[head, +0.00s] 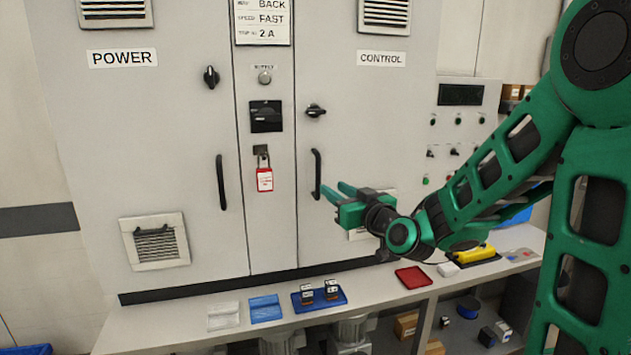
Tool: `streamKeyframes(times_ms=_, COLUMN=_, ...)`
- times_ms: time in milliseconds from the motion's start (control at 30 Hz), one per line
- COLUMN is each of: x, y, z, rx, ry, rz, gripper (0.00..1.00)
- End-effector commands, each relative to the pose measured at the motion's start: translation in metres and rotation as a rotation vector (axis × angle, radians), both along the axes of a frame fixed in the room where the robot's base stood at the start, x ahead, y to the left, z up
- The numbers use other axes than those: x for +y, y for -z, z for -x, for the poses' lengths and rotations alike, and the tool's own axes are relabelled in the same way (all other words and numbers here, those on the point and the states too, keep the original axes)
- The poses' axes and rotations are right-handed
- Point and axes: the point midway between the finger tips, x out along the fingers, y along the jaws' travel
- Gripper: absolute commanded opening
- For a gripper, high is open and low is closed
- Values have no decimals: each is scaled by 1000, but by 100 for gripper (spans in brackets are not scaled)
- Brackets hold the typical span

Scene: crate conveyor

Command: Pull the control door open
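The control door (365,115) is the right-hand door of the grey cabinet, under a CONTROL label (381,58). It looks shut. Its black vertical handle (317,174) is on the door's left side. A black rotary latch (316,111) sits above the handle and is turned about horizontal. My gripper (335,191) is in front of the door, just right of the handle's lower part. Its green fingers are apart and point left toward the handle. I cannot tell whether they touch it or how far in front of it they are. Nothing is held between them.
The power door (150,100) on the left has its own handle (221,182). A red tag with padlock (265,179) hangs on the middle panel. The shelf below holds a blue tray (320,299) with small parts and a red tray (413,277). A button panel (460,130) is at right.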

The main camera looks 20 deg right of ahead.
Motion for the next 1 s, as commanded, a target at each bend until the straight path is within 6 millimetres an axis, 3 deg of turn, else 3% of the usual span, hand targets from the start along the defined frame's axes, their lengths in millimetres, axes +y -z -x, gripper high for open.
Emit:
streamKeyframes(times_ms=533, x=18, y=0, z=-84, rx=1, ry=-2, rz=1, gripper=31)
streamKeyframes(times_ms=733, x=21, y=0, z=-97, rx=1, ry=-2, rz=0, gripper=31)
streamKeyframes(times_ms=1000, x=21, y=0, z=-99, rx=2, ry=-1, rz=1, gripper=31)
